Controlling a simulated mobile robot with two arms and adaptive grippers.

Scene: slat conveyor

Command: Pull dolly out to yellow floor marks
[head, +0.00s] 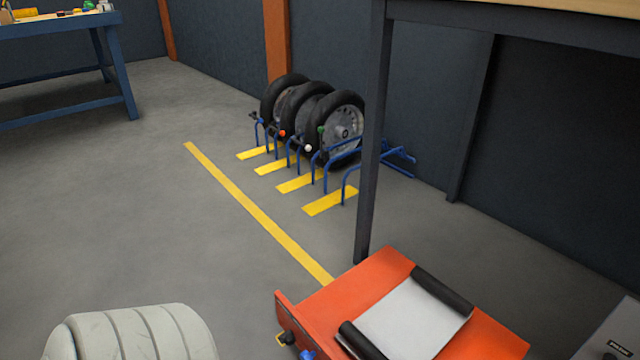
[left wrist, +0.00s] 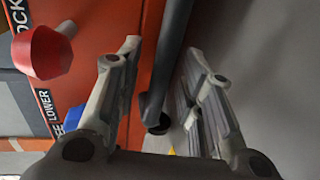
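An orange wheeled-looking unit, likely the dolly (head: 330,300), stands at the lower right in the head view, with a pale top panel between two black rollers. Its underside is out of view. A long yellow floor line (head: 255,213) runs to its left edge, and short yellow floor marks (head: 330,201) lie before the rack. In the left wrist view, my left gripper (left wrist: 163,50) is open, with a dark bar (left wrist: 172,60) between its fingers; contact cannot be told. An orange labelled panel (left wrist: 95,25) and a red knob (left wrist: 42,53) are beside it. My right gripper is not in view.
A blue rack (head: 347,185) holds several black-tyred wheels (head: 345,122) at the back wall. A table with a dark leg (head: 372,140) stands close behind the orange unit. A blue workbench (head: 70,75) is at the far left.

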